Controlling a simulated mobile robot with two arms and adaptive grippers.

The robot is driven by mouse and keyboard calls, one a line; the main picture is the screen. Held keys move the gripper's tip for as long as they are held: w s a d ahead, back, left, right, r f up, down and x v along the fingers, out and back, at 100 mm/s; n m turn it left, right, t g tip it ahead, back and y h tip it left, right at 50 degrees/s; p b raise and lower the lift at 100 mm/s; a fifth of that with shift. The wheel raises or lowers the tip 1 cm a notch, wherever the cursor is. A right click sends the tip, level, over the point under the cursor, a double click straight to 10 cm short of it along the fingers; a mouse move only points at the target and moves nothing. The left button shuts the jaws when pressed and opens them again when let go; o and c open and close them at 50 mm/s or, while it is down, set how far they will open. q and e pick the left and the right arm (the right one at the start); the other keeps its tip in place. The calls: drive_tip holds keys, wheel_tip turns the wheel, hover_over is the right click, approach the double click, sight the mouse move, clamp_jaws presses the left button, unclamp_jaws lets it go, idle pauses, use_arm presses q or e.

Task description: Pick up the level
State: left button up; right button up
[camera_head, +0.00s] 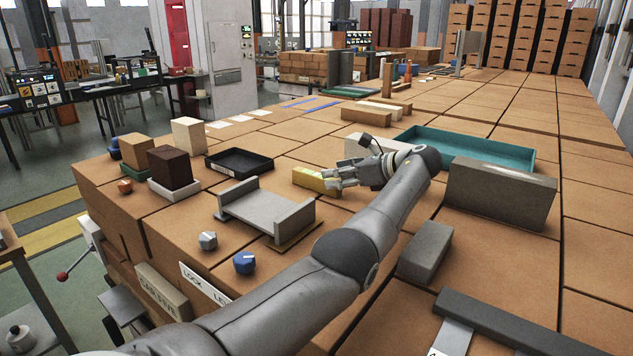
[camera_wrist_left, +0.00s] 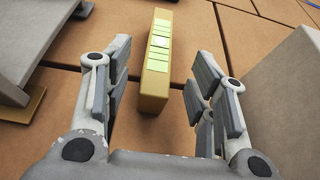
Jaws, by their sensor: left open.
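The level (camera_head: 314,180) is a short yellow bar with light green-yellow vials on its top. It lies on the brown box-like surface near the middle of the head view. In the left wrist view the level (camera_wrist_left: 157,75) lies ahead, between the lines of the two fingers. My left gripper (camera_head: 338,180) is at the level's right end in the head view. It is open (camera_wrist_left: 157,95), with a finger on each side and nothing between the pads touching the level that I can see. My right gripper is not in view.
A grey channel-shaped block (camera_head: 265,208) stands left of the level, and a large grey block (camera_head: 500,193) stands to the right. A teal tray (camera_head: 470,148) and a black tray (camera_head: 239,162) are behind. Blue (camera_head: 244,263) and grey (camera_head: 208,240) knobs sit in front.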

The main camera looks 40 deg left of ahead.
sight(318, 175)
use_arm(q)
drive_tip(key=x, duration=0.3)
drive_tip(key=p+x, duration=0.1)
drive_tip(key=x, duration=0.2)
drive_tip(key=shift+s+a+r, duration=0.1)
drive_tip(key=shift+a+r, duration=0.05)
drive_tip(key=shift+a, duration=0.15)
drive_tip(key=shift+d, duration=0.15)
drive_tip(key=shift+c, duration=1.2)
clamp_jaws()
